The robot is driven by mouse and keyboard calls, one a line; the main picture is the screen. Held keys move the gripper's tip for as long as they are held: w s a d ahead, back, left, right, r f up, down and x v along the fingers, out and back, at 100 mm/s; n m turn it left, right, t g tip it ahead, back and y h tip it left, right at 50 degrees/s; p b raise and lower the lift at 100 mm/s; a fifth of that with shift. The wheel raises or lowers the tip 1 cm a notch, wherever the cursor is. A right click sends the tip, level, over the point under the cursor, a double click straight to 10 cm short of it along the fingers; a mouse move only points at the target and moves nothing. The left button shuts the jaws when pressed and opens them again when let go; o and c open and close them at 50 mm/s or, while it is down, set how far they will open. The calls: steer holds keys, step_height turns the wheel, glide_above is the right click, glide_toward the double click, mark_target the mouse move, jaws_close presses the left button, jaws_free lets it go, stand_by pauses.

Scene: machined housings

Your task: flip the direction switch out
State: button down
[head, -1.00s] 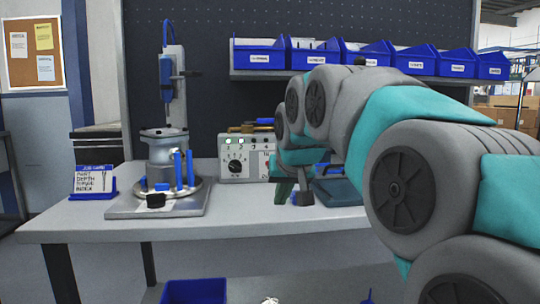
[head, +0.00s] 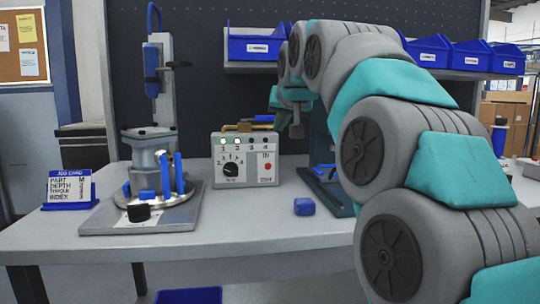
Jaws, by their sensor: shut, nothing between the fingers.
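The grey control box (head: 228,180) stands at the back middle of the bench in the head view. Its front has a row of small lamps, the left ones lit green, and a black knob (head: 231,169). On its right side is a panel marked IN at the top, with a red spot (head: 268,167) and small lettering below. The direction switch seems to belong to this panel, but its lever and position are too small to tell. My gripper (head: 296,131) points down, shut and empty, just right of the box's upper part and apart from the bench top.
A fixture with blue posts (head: 178,172) stands on a plate at the left, beside a job card (head: 69,188). Blue bins (head: 485,57) line the shelf above. The front middle of the bench is clear.

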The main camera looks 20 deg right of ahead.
steer(key=p, duration=0.1)
glide_above(267, 166)
steer(key=d, duration=0.1)
steer(key=f, duration=0.5)
steer(key=shift+d+f, duration=0.2)
steer(key=shift+w+f, duration=0.1)
steer(key=shift+f, duration=0.25)
steer(key=shift+s+a+f, duration=0.15)
steer(key=shift+s+f, duration=0.2)
steer(key=shift+f, duration=0.1)
steer(key=shift+s+a+f, duration=0.1)
steer(key=shift+s+f, duration=0.05)
steer(key=shift+f, duration=0.4)
steer(key=shift+s+a+f, duration=0.1)
steer(key=shift+f, duration=0.45)
steer(key=shift+f, duration=0.1)
steer(key=shift+s+t+b, duration=0.15)
steer(key=shift+t+b, duration=0.25)
steer(key=shift+b, duration=0.2)
steer(key=shift+f, duration=0.1)
